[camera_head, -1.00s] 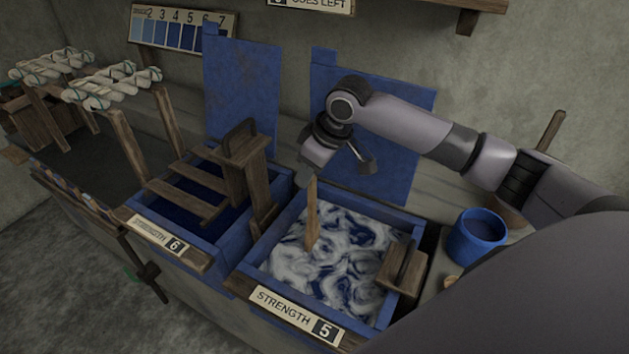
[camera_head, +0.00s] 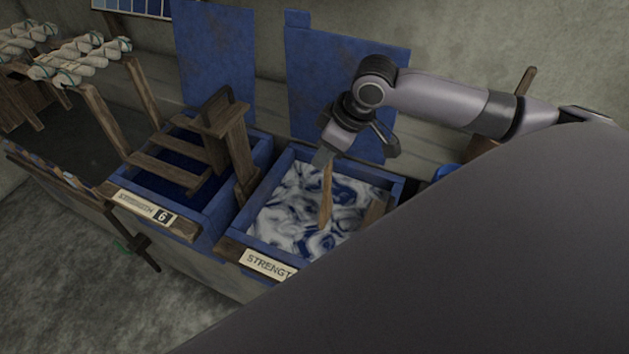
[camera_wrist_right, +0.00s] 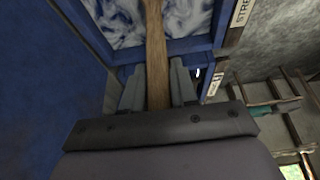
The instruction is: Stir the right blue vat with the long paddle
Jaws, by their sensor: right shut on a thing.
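The right blue vat (camera_head: 270,186) holds swirled white and blue liquid, and its front label is partly hidden by my arm. The long wooden paddle (camera_head: 326,195) stands slightly tilted with its lower end in the liquid. My right gripper (camera_head: 322,158) is above the vat's back part, shut on the paddle's upper part. In the right wrist view the paddle (camera_wrist_right: 155,55) runs between the two fingers (camera_wrist_right: 157,88) toward the vat's swirled liquid (camera_wrist_right: 125,22). My left gripper is not in view.
The left vat (camera_head: 262,152), marked 6, holds dark blue liquid and has a wooden rack (camera_head: 225,135) over it. Blue cloths (camera_head: 215,65) hang behind. White tied skeins (camera_head: 80,60) are at the left. A wooden piece (camera_head: 376,212) sits at the right vat's right side, partly hidden.

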